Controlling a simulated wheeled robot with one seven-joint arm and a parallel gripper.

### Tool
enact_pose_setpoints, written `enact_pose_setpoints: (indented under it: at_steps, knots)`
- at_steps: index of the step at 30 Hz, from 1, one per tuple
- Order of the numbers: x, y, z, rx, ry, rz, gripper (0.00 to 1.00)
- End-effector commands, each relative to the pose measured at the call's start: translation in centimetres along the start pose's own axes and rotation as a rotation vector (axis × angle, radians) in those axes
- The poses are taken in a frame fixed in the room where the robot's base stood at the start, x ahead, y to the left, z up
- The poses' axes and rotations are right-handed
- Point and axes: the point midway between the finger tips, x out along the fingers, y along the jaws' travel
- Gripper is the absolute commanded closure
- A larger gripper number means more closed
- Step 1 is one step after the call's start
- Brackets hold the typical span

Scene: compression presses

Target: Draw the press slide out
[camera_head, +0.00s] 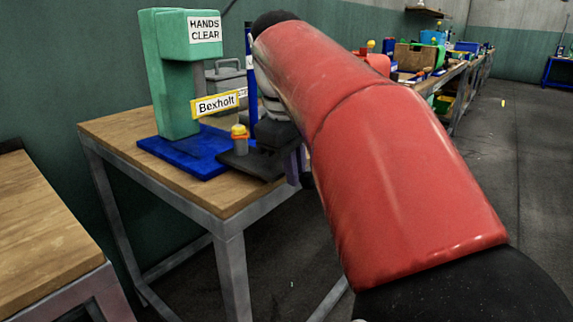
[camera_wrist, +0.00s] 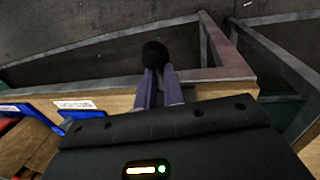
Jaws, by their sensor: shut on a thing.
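The green press (camera_head: 172,85) stands on a blue base (camera_head: 185,158) on a wooden table. Its dark grey slide (camera_head: 250,167) projects from the base towards the table's right edge. A small part (camera_head: 239,138) with a yellow top and orange band sits on the slide. My gripper (camera_head: 298,166) is at the slide's outer end, with its purple fingers pointing down. In the wrist view, my gripper (camera_wrist: 157,82) is shut on a round black knob (camera_wrist: 155,54). My arm and gripper hide part of the slide, and its joint with the knob is not visible.
The wooden tabletop (camera_head: 226,197) has bare room in front of the press. A second table (camera_head: 38,230) is at the lower left. A long bench (camera_head: 462,72) with several items runs along the back right. Open floor lies to the right.

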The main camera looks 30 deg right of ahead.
Motion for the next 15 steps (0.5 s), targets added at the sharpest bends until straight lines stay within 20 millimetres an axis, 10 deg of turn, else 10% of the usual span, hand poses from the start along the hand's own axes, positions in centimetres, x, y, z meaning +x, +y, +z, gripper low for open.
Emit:
enact_pose_setpoints:
  at_steps: [3, 10, 15]
  knots:
    - [-0.02, 0.00, 0.04, 0.001, -0.001, -0.001, 1.00]
    - [-0.02, 0.00, 0.01, 0.000, -0.001, 0.000, 0.63]
    - [-0.01, 0.00, -0.02, 0.000, -0.001, -0.001, 0.63]
